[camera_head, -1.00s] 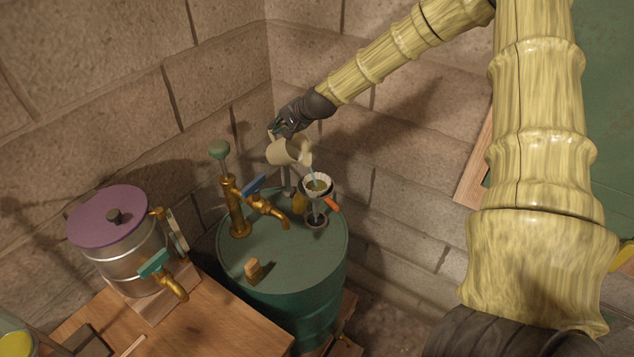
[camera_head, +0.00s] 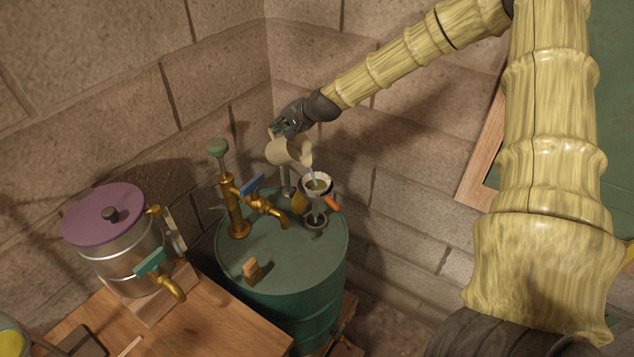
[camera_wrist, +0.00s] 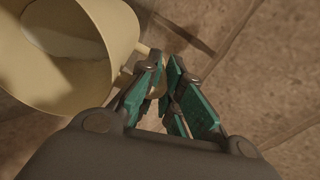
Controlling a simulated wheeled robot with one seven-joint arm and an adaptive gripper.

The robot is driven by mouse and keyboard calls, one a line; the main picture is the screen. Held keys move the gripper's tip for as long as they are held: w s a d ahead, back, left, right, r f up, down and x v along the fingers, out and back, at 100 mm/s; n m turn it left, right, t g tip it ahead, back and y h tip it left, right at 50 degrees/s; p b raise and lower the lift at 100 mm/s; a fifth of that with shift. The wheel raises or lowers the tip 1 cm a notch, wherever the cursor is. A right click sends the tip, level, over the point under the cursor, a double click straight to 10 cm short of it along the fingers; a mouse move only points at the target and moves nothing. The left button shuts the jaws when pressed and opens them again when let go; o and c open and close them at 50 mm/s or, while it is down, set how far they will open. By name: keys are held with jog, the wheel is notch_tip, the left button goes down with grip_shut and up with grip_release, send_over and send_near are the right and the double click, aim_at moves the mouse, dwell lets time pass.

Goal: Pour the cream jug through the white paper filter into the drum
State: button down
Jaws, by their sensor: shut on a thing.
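My gripper (camera_head: 282,128) is shut on the handle of the cream jug (camera_head: 284,151). The jug is tilted to the right above the white paper filter (camera_head: 318,184), and a thin pale stream runs from its lip into the filter. The filter sits in a funnel over the opening in the top of the green drum (camera_head: 283,254), and yellowish liquid shows in it. In the wrist view the jug (camera_wrist: 85,85) is at the upper left with some pale liquid inside, and the green-padded fingers (camera_wrist: 163,92) close on its handle.
A brass pump (camera_head: 236,205) with a green knob and a brass spout stands on the drum, left of the funnel. A wood block (camera_head: 252,270) lies on the drum top. A metal pot with a purple lid (camera_head: 104,214) stands on the wooden table (camera_head: 215,325) at left. Stone walls stand close behind.

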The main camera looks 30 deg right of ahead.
jog(key=shift+s+d+r+t+b, duration=0.15)
jog(key=shift+s+t+b, duration=0.8)
jog(key=shift+b, duration=1.6)
dwell(0.7)
jog(key=shift+s+d+r+t+y+b, duration=0.25)
jog(key=shift+s+t+b, duration=0.2)
jog(key=shift+b, duration=0.4)
jog(key=shift+s+r+t+y+b, duration=0.15)
jog(key=shift+s+r+t+b, duration=0.2)
jog(key=shift+b, duration=0.45)
dwell(0.3)
jog(key=shift+s, duration=0.1)
